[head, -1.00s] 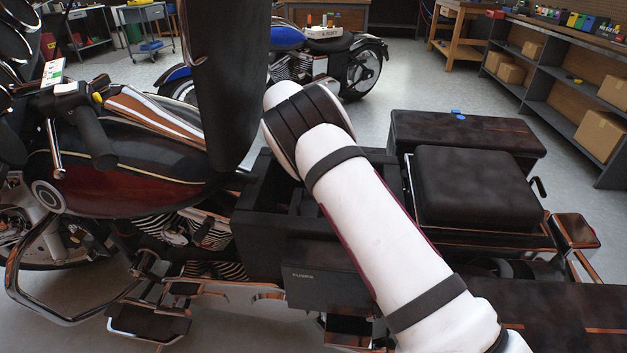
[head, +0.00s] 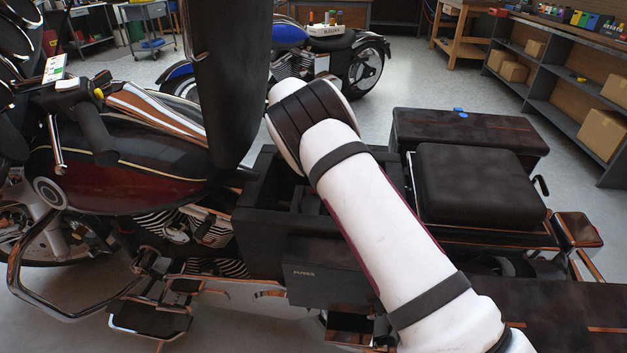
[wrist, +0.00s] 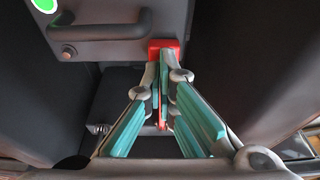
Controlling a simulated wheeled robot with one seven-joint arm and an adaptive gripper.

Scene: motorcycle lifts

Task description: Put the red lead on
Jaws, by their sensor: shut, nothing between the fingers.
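In the wrist view my gripper (wrist: 164,72) has its teal-padded fingers drawn together at the tips. A red part (wrist: 164,44), which looks like the red lead's end, is just beyond the fingertips, beside a dark grey box with a handle (wrist: 112,28). A thin red strip also shows between and below the fingers. The fingertips look close to the red part, but I cannot tell whether they touch it. In the head view my white arm reaches over the motorcycle's open black compartment (head: 262,205); the gripper and red lead are hidden there.
A bright green round mark (wrist: 44,4) is on the grey box. Dark walls close in on both sides in the wrist view. In the head view, a box marked FUSES (head: 325,275) is below the compartment, a black seat pad (head: 475,185) to the right, and the tank (head: 120,180) to the left.

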